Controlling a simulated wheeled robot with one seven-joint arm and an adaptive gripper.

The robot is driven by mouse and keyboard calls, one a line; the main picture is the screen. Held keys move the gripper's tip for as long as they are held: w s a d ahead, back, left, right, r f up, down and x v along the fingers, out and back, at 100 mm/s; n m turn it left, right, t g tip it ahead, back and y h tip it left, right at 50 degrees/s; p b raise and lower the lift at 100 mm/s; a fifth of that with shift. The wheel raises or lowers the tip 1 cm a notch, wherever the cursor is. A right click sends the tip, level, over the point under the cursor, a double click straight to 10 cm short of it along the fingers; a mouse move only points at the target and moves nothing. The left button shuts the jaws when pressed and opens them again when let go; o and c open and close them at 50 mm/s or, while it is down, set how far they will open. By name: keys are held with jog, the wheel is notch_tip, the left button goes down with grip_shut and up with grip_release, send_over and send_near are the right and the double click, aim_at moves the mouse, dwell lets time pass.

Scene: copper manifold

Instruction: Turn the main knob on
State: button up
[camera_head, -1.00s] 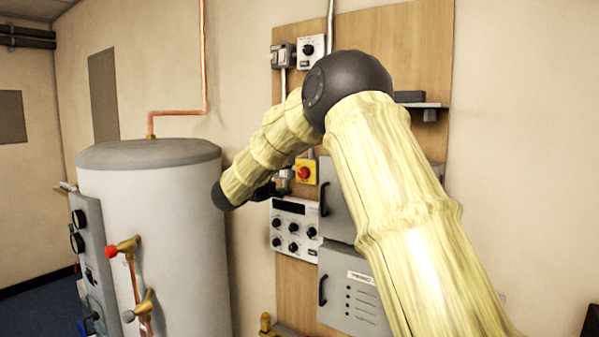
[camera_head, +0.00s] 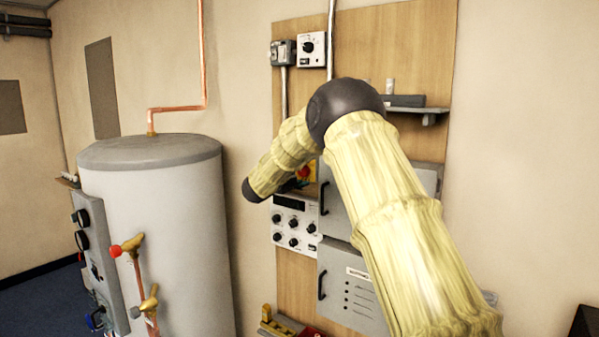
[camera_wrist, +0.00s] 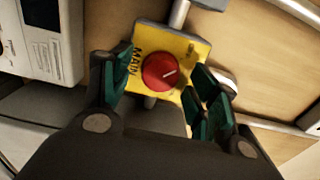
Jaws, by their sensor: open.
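The main knob (camera_wrist: 159,72) is a round red knob with a pale line across its face. It sits on a yellow plate (camera_wrist: 184,45) lettered MAIN. In the wrist view my gripper (camera_wrist: 158,86) is open, with one green-padded finger to the left of the knob and the other to the right. The fingers stand around the knob with visible gaps at its sides; whether they have reached its depth I cannot tell. In the head view a little of the red knob (camera_head: 303,173) shows behind my arm, which hides most of the plate and my gripper.
A white control panel (camera_head: 295,225) with several black knobs is below. Grey cabinets (camera_head: 345,290) stand to the right, and a shelf (camera_head: 428,117) is above them. A large grey-white tank (camera_head: 165,220) stands to the left. A conduit (camera_wrist: 180,14) runs from the yellow plate.

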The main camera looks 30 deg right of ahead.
jog(key=shift+a+f, duration=0.1)
jog(key=c, duration=1.1)
